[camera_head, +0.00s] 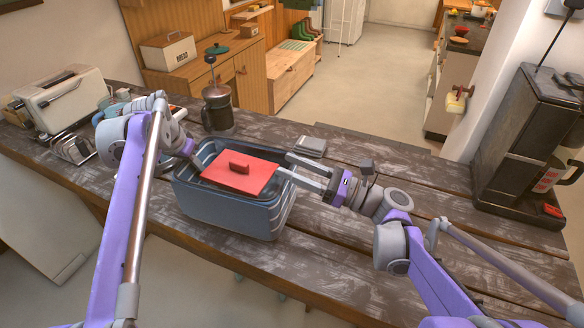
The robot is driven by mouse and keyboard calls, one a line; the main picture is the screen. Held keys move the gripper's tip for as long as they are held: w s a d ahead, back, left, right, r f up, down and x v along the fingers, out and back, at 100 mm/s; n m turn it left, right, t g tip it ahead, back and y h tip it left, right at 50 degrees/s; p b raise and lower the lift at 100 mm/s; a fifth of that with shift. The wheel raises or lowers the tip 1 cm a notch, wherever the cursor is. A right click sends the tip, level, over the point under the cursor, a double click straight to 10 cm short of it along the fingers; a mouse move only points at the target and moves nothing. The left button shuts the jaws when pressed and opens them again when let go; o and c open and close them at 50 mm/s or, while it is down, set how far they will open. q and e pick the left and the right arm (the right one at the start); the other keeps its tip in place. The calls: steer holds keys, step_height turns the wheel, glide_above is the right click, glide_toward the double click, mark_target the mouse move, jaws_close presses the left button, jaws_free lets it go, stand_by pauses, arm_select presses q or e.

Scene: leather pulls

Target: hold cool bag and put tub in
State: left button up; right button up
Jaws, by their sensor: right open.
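The cool bag (235,217), a blue-grey open-topped box shape, stands on the wooden table near its front edge. The tub with a flat red lid and raised handle (238,174) is in the bag's opening, tilted, its lid around rim height. Its lower part is mostly hidden by the bag. My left gripper (195,158) is at the bag's left back rim; its fingertips are too small to tell if they pinch it. My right gripper (284,165) is open at the bag's right side, fingertips close to the lid's right edge; I cannot tell if they touch.
A French press (217,108) stands behind the bag. A small grey case (310,146) lies behind my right gripper. A toaster (65,98) is at the far left, and a dark coffee machine (525,145) at the right. The table between bag and coffee machine is mostly clear, under my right arm.

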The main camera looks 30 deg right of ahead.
arm_select(q)
steer(key=o, duration=0.4)
steer(key=shift+a, duration=0.1)
steer(key=shift+c, duration=0.2)
steer(key=v, duration=1.2)
